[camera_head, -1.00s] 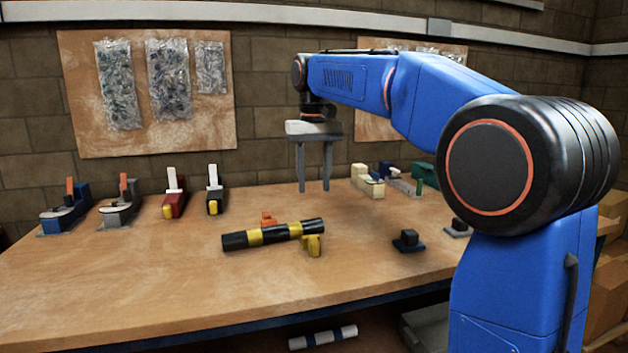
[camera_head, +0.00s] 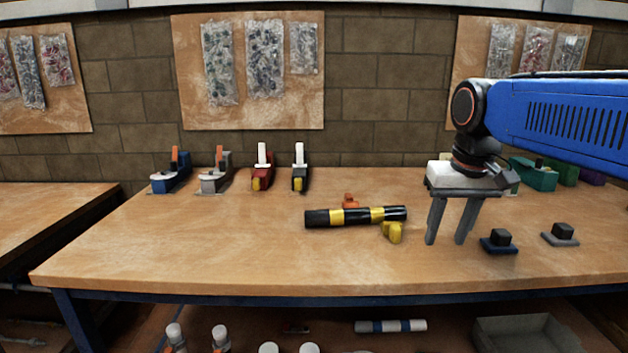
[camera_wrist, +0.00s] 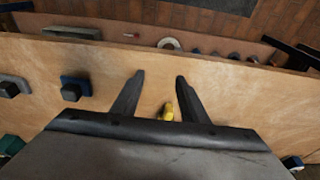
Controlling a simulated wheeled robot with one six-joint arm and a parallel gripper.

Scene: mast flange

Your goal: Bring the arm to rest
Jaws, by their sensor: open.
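My gripper (camera_head: 446,241) is open and empty, fingers pointing down, over the right half of the wooden workbench (camera_head: 230,240). My blue arm reaches in from the right edge of the head view. A black tube with yellow bands (camera_head: 356,216) lies left of the gripper, on or against an orange piece (camera_head: 350,200) and a yellow piece (camera_head: 392,231). The yellow piece (camera_wrist: 168,112) also shows near one finger in the wrist view. I cannot tell the exact gap to the bench.
Two dark blocks on flat bases, one blue (camera_head: 499,241) and one grey (camera_head: 560,234), stand right of my gripper. Several clamp-like tools, including a red one (camera_head: 263,170), line the back left. A teal block (camera_head: 532,174) stands behind the arm. The bench's front left is clear.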

